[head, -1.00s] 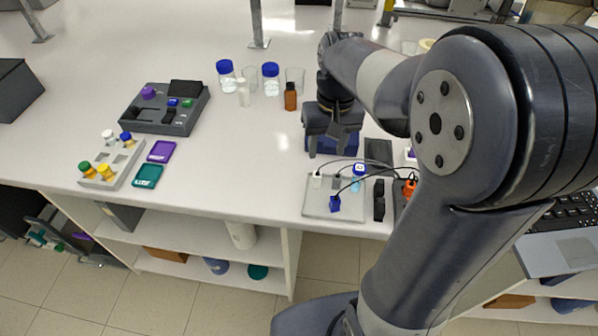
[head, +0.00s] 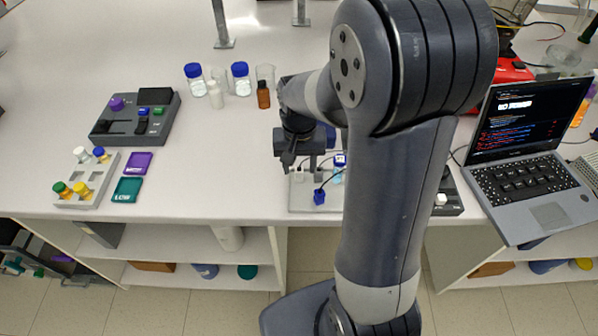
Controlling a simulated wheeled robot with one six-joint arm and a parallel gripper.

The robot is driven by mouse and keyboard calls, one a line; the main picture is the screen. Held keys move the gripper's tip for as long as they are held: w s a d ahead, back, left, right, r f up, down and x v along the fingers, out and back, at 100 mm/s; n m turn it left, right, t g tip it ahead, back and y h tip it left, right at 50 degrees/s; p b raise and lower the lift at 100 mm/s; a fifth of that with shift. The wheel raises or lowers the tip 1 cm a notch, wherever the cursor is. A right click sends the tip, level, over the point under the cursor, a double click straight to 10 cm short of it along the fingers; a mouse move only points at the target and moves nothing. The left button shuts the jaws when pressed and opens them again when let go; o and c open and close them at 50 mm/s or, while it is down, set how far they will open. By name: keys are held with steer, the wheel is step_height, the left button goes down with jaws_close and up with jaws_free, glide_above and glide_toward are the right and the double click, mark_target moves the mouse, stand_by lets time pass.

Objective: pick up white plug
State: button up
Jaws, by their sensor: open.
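The white plug (head: 298,175) sits at the left back of a grey plate (head: 301,204) near the front edge of the bench. It is small and partly hidden by my gripper. My gripper (head: 299,168) points down over that end of the plate, open, with its fingers close above or around the plug; I cannot tell whether they touch it. A blue plug (head: 319,197) on a black cable lies on the plate, right of the white plug and nearer the front edge.
A blue-capped vial (head: 339,164) stands close right of my gripper. A brown bottle (head: 263,95) and blue-capped jars (head: 240,80) stand behind it. My arm hides the plate's right side. A laptop (head: 530,160) is at right.

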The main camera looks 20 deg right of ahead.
mark_target(299, 174)
steer(key=shift+f, duration=1.15)
steer(key=shift+c, duration=0.5)
jaws_close()
